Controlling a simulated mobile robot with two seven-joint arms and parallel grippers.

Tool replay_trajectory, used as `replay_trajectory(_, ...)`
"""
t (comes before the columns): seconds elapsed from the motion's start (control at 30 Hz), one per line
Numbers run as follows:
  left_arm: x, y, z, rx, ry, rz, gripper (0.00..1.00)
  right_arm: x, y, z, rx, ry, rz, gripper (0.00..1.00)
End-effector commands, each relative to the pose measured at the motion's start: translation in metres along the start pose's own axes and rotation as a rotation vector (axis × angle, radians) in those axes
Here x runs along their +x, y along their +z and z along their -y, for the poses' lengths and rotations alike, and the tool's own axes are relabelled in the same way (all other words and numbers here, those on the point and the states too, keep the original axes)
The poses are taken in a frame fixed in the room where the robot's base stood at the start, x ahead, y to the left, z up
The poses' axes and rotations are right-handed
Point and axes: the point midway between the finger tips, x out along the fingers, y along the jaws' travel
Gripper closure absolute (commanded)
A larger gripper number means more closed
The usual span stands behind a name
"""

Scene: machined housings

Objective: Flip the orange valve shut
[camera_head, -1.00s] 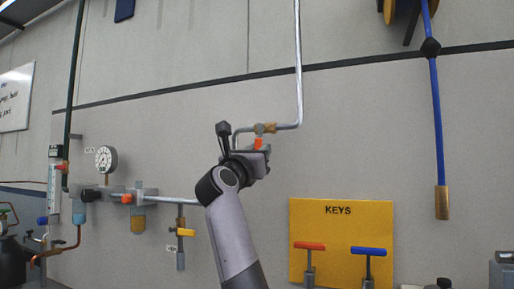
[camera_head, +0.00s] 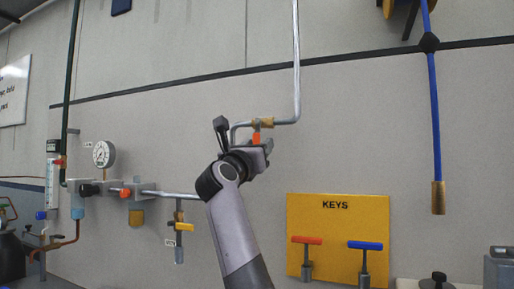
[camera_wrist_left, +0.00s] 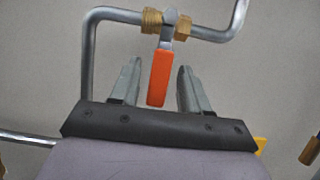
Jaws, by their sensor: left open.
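The orange valve handle (camera_wrist_left: 159,78) hangs down, slightly tilted, from a brass pipe fitting (camera_wrist_left: 152,20) on the grey wall pipe in the left wrist view. In the head view the orange handle (camera_head: 256,138) shows just above my gripper, its lower part hidden. My left gripper (camera_wrist_left: 160,65) is open, with one finger on each side of the handle and a visible gap to both. In the head view my left gripper (camera_head: 257,150) is just below the fitting. My right gripper is not in view.
The grey pipe (camera_head: 296,60) bends down to the fitting. At left are a gauge (camera_head: 104,154) and a yellow-handled valve (camera_head: 183,227). A yellow KEYS board (camera_head: 337,225) with an orange and a blue T-handle is lower right. A blue hanging pipe (camera_head: 435,120) is farther right.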

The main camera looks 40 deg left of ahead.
Motion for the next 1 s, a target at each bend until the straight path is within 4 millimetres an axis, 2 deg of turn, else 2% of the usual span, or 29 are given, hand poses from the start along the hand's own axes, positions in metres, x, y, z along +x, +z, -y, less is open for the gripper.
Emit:
replay_trajectory(0.17, -0.011, -0.001, 0.000, 0.000, 0.001, 0.002, 0.54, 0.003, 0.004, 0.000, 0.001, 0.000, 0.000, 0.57)
replay_trajectory(0.6, -0.064, -0.001, 0.001, -0.002, -0.001, 0.001, 0.54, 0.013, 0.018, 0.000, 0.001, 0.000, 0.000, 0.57)
replay_trajectory(1.0, -0.071, 0.000, 0.001, -0.001, -0.001, -0.001, 0.54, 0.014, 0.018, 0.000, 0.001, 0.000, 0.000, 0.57)
